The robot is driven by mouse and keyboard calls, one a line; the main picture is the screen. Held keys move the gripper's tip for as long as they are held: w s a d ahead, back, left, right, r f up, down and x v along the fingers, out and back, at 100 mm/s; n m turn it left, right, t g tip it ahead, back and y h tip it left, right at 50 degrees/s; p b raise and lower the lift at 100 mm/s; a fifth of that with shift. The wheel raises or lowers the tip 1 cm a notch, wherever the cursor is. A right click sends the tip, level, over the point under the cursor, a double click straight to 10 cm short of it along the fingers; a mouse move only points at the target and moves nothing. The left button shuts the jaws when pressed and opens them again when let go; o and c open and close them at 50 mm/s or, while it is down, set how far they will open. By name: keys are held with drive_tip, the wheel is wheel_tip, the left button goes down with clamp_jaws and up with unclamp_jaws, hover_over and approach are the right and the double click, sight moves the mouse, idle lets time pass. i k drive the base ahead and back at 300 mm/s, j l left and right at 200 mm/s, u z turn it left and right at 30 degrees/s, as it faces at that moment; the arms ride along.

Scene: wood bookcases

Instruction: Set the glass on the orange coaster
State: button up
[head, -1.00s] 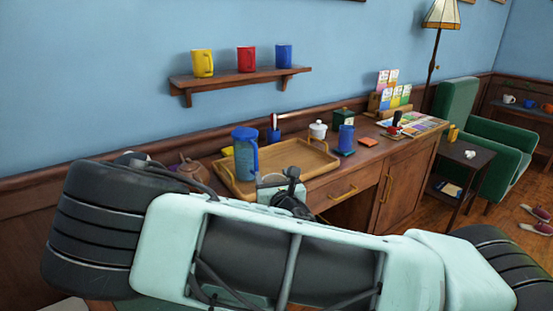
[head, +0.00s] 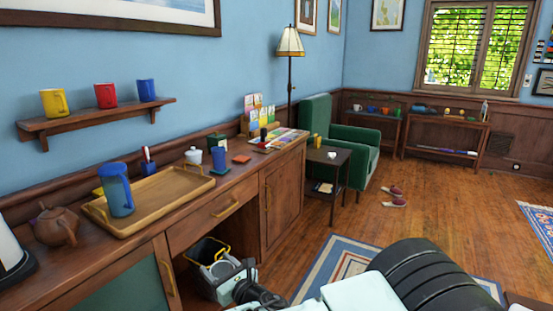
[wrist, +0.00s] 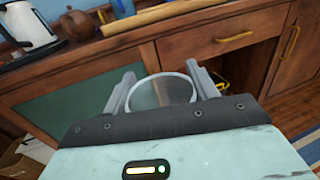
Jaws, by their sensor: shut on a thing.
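My gripper (wrist: 162,84) is shut on a clear glass (wrist: 165,92), whose round rim shows between the two fingers in the wrist view. In the head view, the gripper (head: 222,267) and glass (head: 213,265) are low in front of the desk's open knee space, below the desktop. A flat orange coaster (head: 241,159) lies on the desktop, right of a blue cup (head: 218,158), with nothing on it. A dark green coaster (head: 220,171) lies at the foot of the blue cup.
A wooden tray (head: 165,205) holding a blue pitcher (head: 117,195) is left of the coasters. A white lidded pot (head: 193,156) and green tin (head: 215,141) stand behind. A card rack (head: 258,118) is farther right. A yellow-rimmed bin (head: 207,248) is under the desk. Open floor lies right.

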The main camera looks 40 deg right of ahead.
sight(241, 158)
drive_tip(key=i+l+z, duration=0.2)
drive_tip(key=z, duration=0.2)
drive_tip(key=i+l+z, duration=0.1)
drive_tip(key=i+z, duration=0.15)
drive_tip(key=z, duration=0.2)
drive_tip(key=i+z, duration=0.25)
drive_tip(key=z, duration=0.15)
